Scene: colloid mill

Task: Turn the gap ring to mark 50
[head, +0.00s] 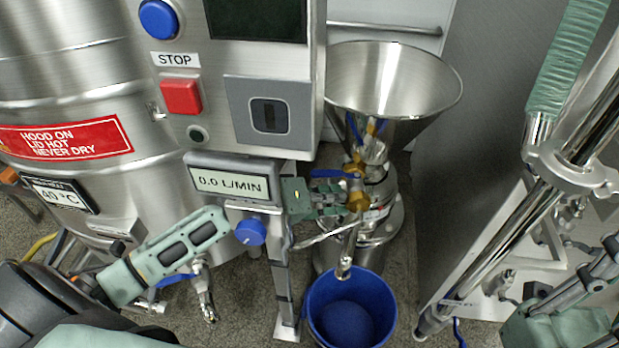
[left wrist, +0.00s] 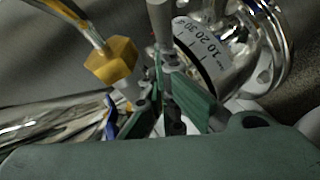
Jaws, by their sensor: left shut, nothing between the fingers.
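The gap ring is a silver metal ring with a printed scale, seen in the left wrist view (left wrist: 205,52), where 10, 20 and 30 can be read. The mark 50 cannot be made out. In the head view the ring is small and partly hidden on the mill body below the steel hopper (head: 393,85). My left gripper (head: 338,200) is at the mill, left of the ring. In the left wrist view its green fingers (left wrist: 168,98) are shut and empty, close beside the ring and a grey rod (left wrist: 160,22). Contact cannot be told. My right gripper is only partly seen at the lower right.
A brass fitting (left wrist: 110,62) is close left of my left fingers. A blue bucket (head: 352,312) stands below the outlet pipe. The flow display (head: 232,183) on its post and the control panel with a red stop button (head: 181,96) are left of the mill.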

